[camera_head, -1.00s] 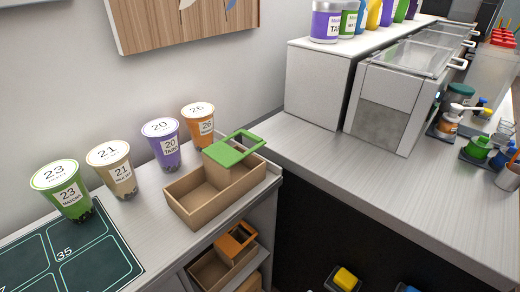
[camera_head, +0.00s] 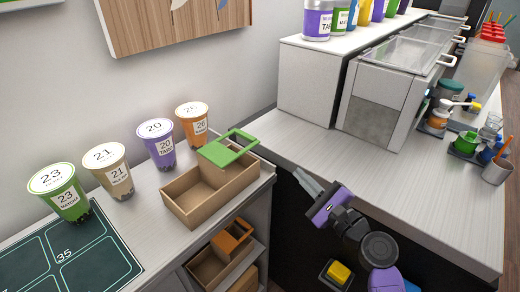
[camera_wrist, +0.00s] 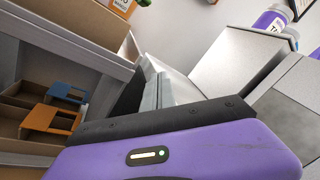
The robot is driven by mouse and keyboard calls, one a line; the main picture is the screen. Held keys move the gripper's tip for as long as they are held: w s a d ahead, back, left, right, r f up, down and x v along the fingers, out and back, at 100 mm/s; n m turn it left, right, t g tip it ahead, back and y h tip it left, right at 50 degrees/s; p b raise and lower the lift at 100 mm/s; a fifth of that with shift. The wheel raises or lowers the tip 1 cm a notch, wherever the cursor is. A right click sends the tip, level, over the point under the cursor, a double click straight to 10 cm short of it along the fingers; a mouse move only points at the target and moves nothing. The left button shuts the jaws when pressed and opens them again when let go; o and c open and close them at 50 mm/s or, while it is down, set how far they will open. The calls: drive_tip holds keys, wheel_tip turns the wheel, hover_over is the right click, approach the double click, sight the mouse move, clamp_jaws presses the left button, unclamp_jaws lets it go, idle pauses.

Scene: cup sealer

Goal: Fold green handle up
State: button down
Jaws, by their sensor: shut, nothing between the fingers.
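The green handle (camera_head: 219,154) is a flat frame lying across the right end of an open brown box (camera_head: 187,211) on the left counter. Its open loop sticks out over the box's far right edge. My gripper (camera_head: 298,176) is in the lower middle of the head view, to the right of the box and apart from it. It is shut and empty, and points up and to the left. In the wrist view my gripper's grey fingers (camera_wrist: 151,90) are together. A small piece of green (camera_wrist: 144,3) shows at the top edge there.
Several numbered cups stand behind and left of the box, including a purple one (camera_head: 158,146) and an orange one (camera_head: 193,126). An orange-topped box (camera_head: 232,240) sits on the shelf below. The right counter (camera_head: 420,210) is mostly clear in its middle.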

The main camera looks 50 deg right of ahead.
drive_tip(key=w+a+r+m+t+y, duration=0.1)
drive_tip(key=a+r+m+t+y, duration=0.1)
drive_tip(key=a+r+m+y, duration=0.1)
drive_tip(key=a+m+y, duration=0.1)
drive_tip(key=m+y, duration=0.1)
drive_tip(key=m, duration=0.1)
drive_tip(key=shift+a+r+t, duration=0.3)
drive_tip(key=shift+a+t, duration=0.05)
drive_tip(key=shift+t, duration=0.05)
drive_tip(key=shift+w, duration=0.15)
drive_tip(key=p+x, duration=0.2)
drive_tip(key=x, duration=0.7)
drive_tip(key=shift+w+a+r, duration=0.1)
drive_tip(key=shift+w, duration=0.3)
